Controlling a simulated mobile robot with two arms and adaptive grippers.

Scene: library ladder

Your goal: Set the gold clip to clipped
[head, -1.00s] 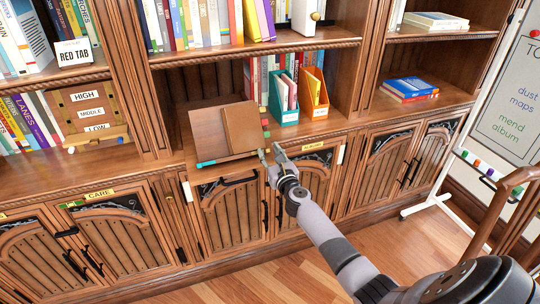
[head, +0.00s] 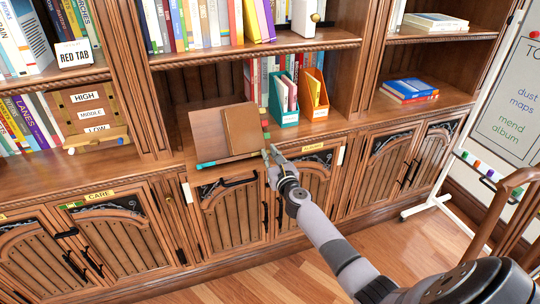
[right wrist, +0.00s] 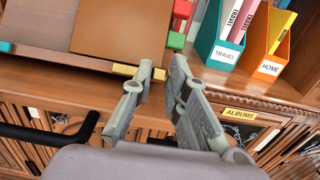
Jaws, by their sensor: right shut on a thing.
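The gold clip (right wrist: 123,70) is a small yellow bar at the lower edge of the sloped wooden book stand (right wrist: 45,25), just under a brown book (right wrist: 120,30). My right gripper (right wrist: 163,66) has its fingers drawn near each other at the clip, shut on it. The left finger covers part of the clip. A teal clip (head: 206,164) is at the stand's lower left. My left gripper is out of view.
Red and green blocks (right wrist: 176,40) lie just behind the fingertips. A teal file box (head: 285,105) and an orange one (head: 315,95) stand to the right on the counter. Cabinet doors with dark handles (head: 238,182) are below. The counter farther right is mostly clear.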

